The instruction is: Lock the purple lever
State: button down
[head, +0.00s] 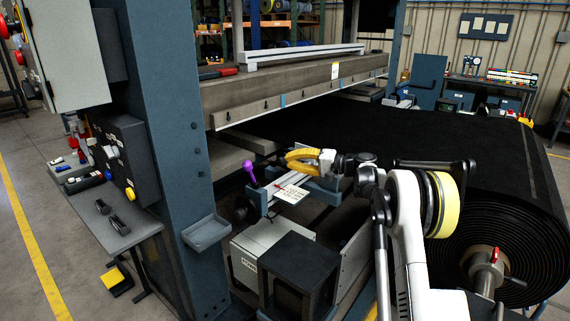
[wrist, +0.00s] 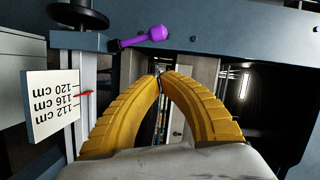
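The purple lever (head: 250,173) stands out from the left end of a blue-grey clamp bar in the head view, its knob pointing up. In the wrist view the purple lever (wrist: 148,37) lies across the upper middle, its thin end at the left and its rounded knob at the right. My gripper (head: 288,158) is to the right of the lever in the head view. In the wrist view my gripper's yellow fingers (wrist: 160,75) curve together with their tips meeting below the knob. Nothing shows between them, and a visible gap separates them from the lever.
A white scale plate (wrist: 54,103) with centimetre marks and a red pointer is beside the fingers. A dark round handwheel (wrist: 78,14) is at the upper left. The press beam (head: 300,90) spans behind my gripper. A large black belt roll (head: 500,220) is at the right.

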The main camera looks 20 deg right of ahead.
aim_at(251, 174)
jog(key=w+a+f+b, duration=0.1)
jog(key=w+a+b, duration=0.2)
jog(key=a, duration=0.6)
jog(key=shift+w+a+f+b, duration=0.3)
jog(key=shift+w+a+f, duration=0.1)
jog(key=shift+w, duration=0.25)
jog(key=shift+a+r, duration=0.1)
jog(key=shift+s+a+n, duration=0.15)
jog(key=shift+n, duration=0.15)
